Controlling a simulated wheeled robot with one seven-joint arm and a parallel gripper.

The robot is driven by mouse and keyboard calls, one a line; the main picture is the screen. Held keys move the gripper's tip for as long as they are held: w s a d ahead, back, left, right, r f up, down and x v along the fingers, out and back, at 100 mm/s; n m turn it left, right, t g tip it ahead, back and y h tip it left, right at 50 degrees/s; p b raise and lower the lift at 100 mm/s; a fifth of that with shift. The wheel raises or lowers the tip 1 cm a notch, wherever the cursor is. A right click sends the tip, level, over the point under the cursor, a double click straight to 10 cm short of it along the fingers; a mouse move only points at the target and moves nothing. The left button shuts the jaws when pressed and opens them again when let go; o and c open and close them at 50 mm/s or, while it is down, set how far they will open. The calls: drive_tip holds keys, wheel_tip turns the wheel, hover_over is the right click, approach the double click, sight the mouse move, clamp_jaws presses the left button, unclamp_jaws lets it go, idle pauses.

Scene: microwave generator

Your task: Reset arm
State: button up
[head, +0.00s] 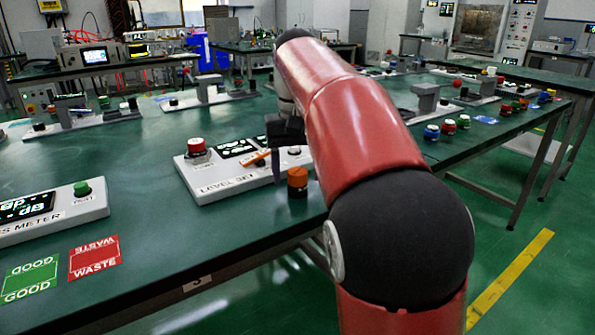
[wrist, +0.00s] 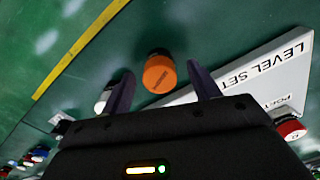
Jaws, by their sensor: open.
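My gripper (wrist: 162,90) is open, with its two dark fingers apart. In the wrist view an orange-topped knob or cap (wrist: 159,74) shows between and beyond the fingertips; nothing is clearly gripped. In the head view this orange piece (head: 297,181) stands on the green table at the right end of the level-set box (head: 225,190). My gripper (head: 278,165) hangs pointing down just to the left of the orange piece, over the box's right part. My red arm hides the area to the right of it.
The level-set box carries a red button (head: 196,147). A meter box with a green button (head: 82,188) stands at left. Green GOOD (head: 30,279) and red WASTE (head: 94,257) cards lie near the front edge. Several coloured caps (head: 464,121) stand on the right table.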

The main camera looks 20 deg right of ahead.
sight(300, 172)
wheel_tip(300, 172, up, 6)
drive_tip(key=shift+r+p, duration=0.2)
drive_tip(key=shift+p, duration=0.55)
drive_tip(key=shift+s+d+r, duration=0.15)
drive_tip(key=shift+s+d, duration=0.05)
drive_tip(key=shift+t+y, duration=0.4)
drive_tip(key=shift+t, duration=0.3)
drive_tip(key=s, duration=0.1)
drive_tip(key=s+d+f, duration=0.1)
drive_tip(key=s, duration=0.1)
drive_tip(key=s+d+f, duration=0.1)
drive_tip(key=s, duration=0.1)
drive_tip(key=shift+s+f, duration=0.15)
drive_tip(key=shift+f, duration=0.05)
drive_tip(key=s+a+f+t, duration=0.2)
drive_tip(key=s+f+t, duration=0.2)
drive_tip(key=s+f, duration=1.2)
drive_tip(key=shift+s+a+f+n+h, duration=0.2)
drive_tip(key=shift+f+n+h, duration=0.2)
drive_tip(key=shift+f, duration=0.15)
